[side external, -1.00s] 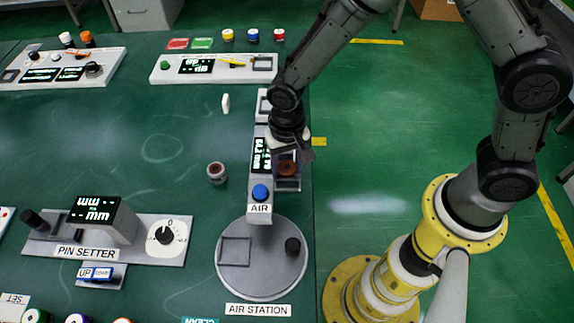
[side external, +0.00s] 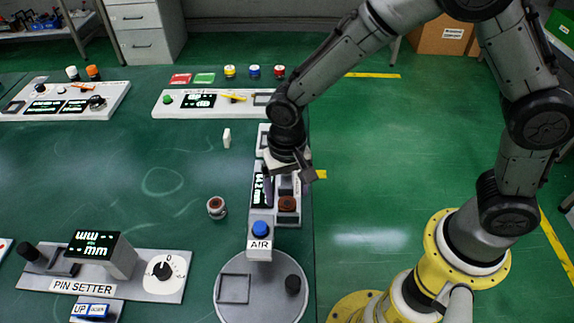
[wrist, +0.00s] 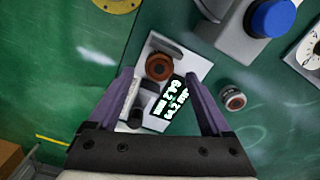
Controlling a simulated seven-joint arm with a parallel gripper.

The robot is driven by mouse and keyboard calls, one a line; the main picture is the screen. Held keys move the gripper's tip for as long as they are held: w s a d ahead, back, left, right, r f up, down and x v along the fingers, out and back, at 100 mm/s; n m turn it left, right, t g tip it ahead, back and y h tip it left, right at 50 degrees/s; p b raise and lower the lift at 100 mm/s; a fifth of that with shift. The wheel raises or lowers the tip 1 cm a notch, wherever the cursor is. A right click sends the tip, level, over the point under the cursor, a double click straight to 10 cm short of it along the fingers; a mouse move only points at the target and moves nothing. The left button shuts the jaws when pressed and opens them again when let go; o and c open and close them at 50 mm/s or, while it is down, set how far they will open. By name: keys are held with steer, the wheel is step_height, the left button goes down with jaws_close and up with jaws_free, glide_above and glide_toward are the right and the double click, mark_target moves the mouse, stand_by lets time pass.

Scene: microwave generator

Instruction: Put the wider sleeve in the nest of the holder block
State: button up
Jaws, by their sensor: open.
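A brown ring-shaped sleeve (side external: 288,204) sits upright on the small grey block (side external: 289,219) at the right side of the air station; it also shows in the wrist view (wrist: 159,67). I cannot tell how deep it sits. A grey sleeve with a reddish inside (side external: 216,207) stands alone on the green table, left of the station; the wrist view shows it (wrist: 233,99) right of my fingers. Which sleeve is wider is hard to tell. My gripper (wrist: 160,78) is open and empty above the station, its purple fingers apart and clear of both sleeves.
The station's lit display (side external: 262,190) and blue AIR button (side external: 260,229) lie beside the block. A round grey plate (side external: 262,306) with a black knob (side external: 293,285) is in front. The pin setter (side external: 104,256) stands at front left. The table's middle left is clear.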

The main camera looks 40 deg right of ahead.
mark_target(288, 203)
step_height(288, 203, up, 9)
stand_by(0.3)
steer(key=s+d+r+n+t, duration=0.2)
steer(key=s+d+r, duration=0.3)
steer(key=s+d, duration=0.3)
steer(key=s+d+r+n+t, duration=0.2)
steer(key=s+d+r, duration=0.3)
steer(key=s+d, duration=0.3)
steer(key=shift+s+d+r+n+t, duration=0.3)
steer(key=shift+s+d+r+t, duration=0.1)
steer(key=shift+d+t, duration=0.25)
steer(key=shift+o, duration=0.5)
steer(key=shift+s+d+f, duration=0.1)
steer(key=shift+s, duration=0.25)
